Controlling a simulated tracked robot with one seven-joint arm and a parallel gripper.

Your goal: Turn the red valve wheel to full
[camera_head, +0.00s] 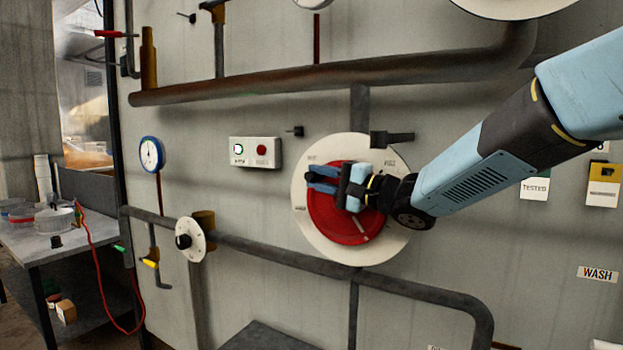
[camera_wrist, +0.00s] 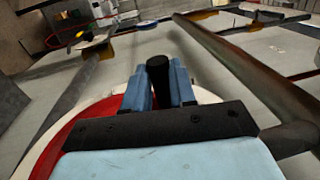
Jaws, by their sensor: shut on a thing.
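The red valve wheel (camera_head: 345,228) sits in front of a round cream dial plate (camera_head: 310,236) on the wall panel, with small markings around the plate's edge. My gripper (camera_head: 318,180) is at the upper left part of the wheel, coming in from the right, and covers part of it. In the wrist view my gripper (camera_wrist: 158,85) has its blue fingers shut on a dark upright knob (camera_wrist: 158,68) that stands between them. The red wheel (camera_wrist: 85,120) and the cream plate (camera_wrist: 50,140) also show there, below and left of the fingers. The marking that the wheel points at is hard to read.
A thick brown pipe (camera_head: 300,80) runs above the plate and a grey pipe (camera_head: 270,250) below it. A dark bracket (camera_head: 391,139) juts out at the plate's upper right. A button box (camera_head: 255,152), a blue-rimmed gauge (camera_head: 151,154) and a small white dial (camera_head: 197,240) lie to the left.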

